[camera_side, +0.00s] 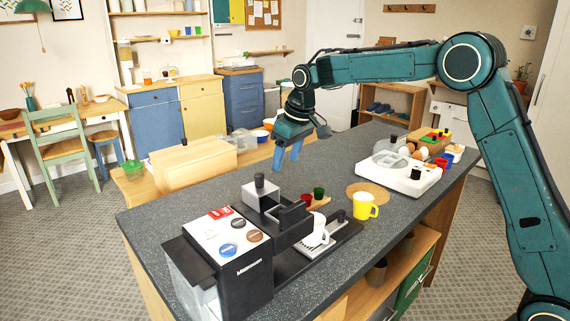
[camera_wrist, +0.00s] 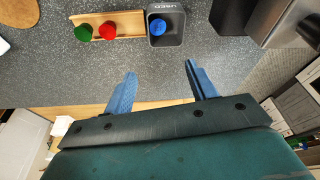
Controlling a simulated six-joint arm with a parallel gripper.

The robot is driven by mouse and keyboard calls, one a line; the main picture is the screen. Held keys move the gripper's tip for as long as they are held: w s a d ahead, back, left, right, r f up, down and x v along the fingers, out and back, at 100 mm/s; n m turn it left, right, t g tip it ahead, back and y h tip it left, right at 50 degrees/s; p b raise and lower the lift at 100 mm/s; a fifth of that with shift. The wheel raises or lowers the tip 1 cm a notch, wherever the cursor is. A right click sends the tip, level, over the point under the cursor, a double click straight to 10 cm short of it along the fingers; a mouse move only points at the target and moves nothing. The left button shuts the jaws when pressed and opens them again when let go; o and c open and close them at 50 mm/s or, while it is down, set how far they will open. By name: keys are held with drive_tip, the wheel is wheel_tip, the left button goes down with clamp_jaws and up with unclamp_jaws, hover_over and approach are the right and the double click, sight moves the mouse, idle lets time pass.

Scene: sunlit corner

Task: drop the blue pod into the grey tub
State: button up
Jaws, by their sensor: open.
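The grey tub (camera_wrist: 166,42), marked "USED", stands on the dark counter near the top of the wrist view. The blue pod (camera_wrist: 158,27) lies inside its walls. My gripper (camera_wrist: 160,69) is open and empty, with its two blue fingers apart and pointing toward the tub. The fingertips are apart from the tub and the pod. In the side view my gripper (camera_side: 285,160) hangs above the far edge of the counter. I cannot make out the blue pod in the side view.
A wooden rack (camera_wrist: 128,28) with a green pod (camera_wrist: 83,33) and a red pod (camera_wrist: 107,30) is beside the tub. The coffee machine (camera_side: 240,270) stands on the other side. A yellow mug (camera_side: 364,206) and a white appliance (camera_side: 398,178) are farther right.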

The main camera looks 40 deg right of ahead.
drive_tip(key=v, duration=0.6)
drive_tip(key=shift+r, duration=0.4)
drive_tip(key=shift+s, duration=0.1)
drive_tip(key=s+a+r+m+t, duration=0.1)
drive_tip(key=s+r, duration=0.1)
drive_tip(key=s, duration=0.8)
drive_tip(key=s+r, duration=0.3)
drive_tip(key=s, duration=0.6)
drive_tip(key=s+f, duration=0.4)
drive_tip(key=s, duration=0.5)
drive_tip(key=s+f+m+t, duration=0.1)
drive_tip(key=s+f, duration=0.3)
drive_tip(key=s, duration=0.4)
drive_tip(key=shift+s+h, duration=0.3)
drive_tip(key=shift+s, duration=0.1)
drive_tip(key=shift+f, duration=0.1)
drive_tip(key=shift+c, duration=0.5)
